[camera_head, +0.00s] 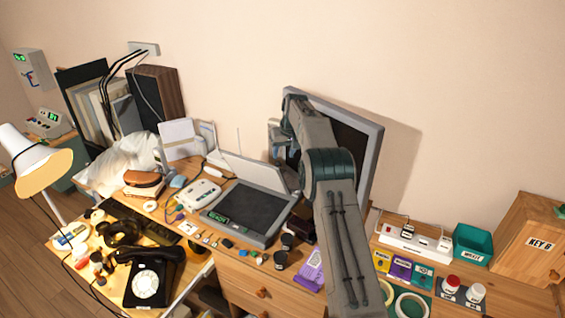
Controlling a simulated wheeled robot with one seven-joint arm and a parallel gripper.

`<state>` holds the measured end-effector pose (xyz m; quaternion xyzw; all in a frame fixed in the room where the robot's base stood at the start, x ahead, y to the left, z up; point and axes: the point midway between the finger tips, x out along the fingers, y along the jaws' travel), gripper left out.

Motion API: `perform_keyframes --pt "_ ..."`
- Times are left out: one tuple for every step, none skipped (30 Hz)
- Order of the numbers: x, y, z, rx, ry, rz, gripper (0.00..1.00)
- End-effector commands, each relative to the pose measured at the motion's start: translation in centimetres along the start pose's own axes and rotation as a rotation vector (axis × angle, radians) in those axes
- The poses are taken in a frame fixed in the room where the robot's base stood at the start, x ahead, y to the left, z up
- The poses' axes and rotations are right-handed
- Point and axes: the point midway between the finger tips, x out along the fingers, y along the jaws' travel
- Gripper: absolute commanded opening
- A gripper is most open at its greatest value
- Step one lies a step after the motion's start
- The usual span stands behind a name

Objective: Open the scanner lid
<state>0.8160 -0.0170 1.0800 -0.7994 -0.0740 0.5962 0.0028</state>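The scanner (222,228) is a flat grey box with a dark glass top and a small green display at its front left. It lies on the wooden desk, left of my arm. Its pale lid (250,170) appears raised at the back edge, leaning back, with the dark glass bare in front. My gripper (279,146) is above and behind the lid's right end, in front of the monitor. Its fingers are small and partly hidden by my arm, so I cannot tell whether they are open, or whether they touch the lid.
A grey monitor (374,142) stands behind my arm. A white router-like box (199,194) and a black dial phone (150,275) are left of the scanner. Small cups (281,259) stand at its front right. A power strip (413,238) and a teal bin (472,243) are right.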

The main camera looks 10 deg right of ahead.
Motion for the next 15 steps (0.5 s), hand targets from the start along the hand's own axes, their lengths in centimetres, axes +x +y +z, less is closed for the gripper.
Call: perform_keyframes --pt "-1.0 0.1 0.1 0.0 0.004 0.001 0.45" --pt "-1.8 0.1 0.0 0.001 0.004 0.001 0.45" --pt "-2.8 0.1 0.1 0.001 0.004 0.001 0.45" --pt "-3.5 0.1 0.1 0.001 0.004 0.001 0.45" --pt "-4.2 0.1 0.1 0.002 0.004 0.001 0.45" --pt "-5.1 0.2 0.1 0.002 0.004 0.002 0.45" --pt "-5.7 0.2 0.1 0.002 0.003 0.002 0.45" --pt "-6.2 0.2 0.1 0.003 0.004 0.002 0.45" --pt "-6.9 0.3 0.1 0.003 0.002 0.002 0.45" --pt "-7.3 0.3 0.1 0.003 0.001 0.002 0.45" --pt "-7.7 0.3 0.1 0.004 0.002 0.002 0.45" --pt "-8.2 0.3 0.1 0.004 0.001 0.002 0.45" --pt "-8.5 0.3 0.1 0.004 0.001 0.002 0.45" --pt "-8.7 0.3 0.1 0.004 0.001 0.002 0.45" --pt "-9.0 0.3 0.1 0.004 0.001 0.002 0.45"
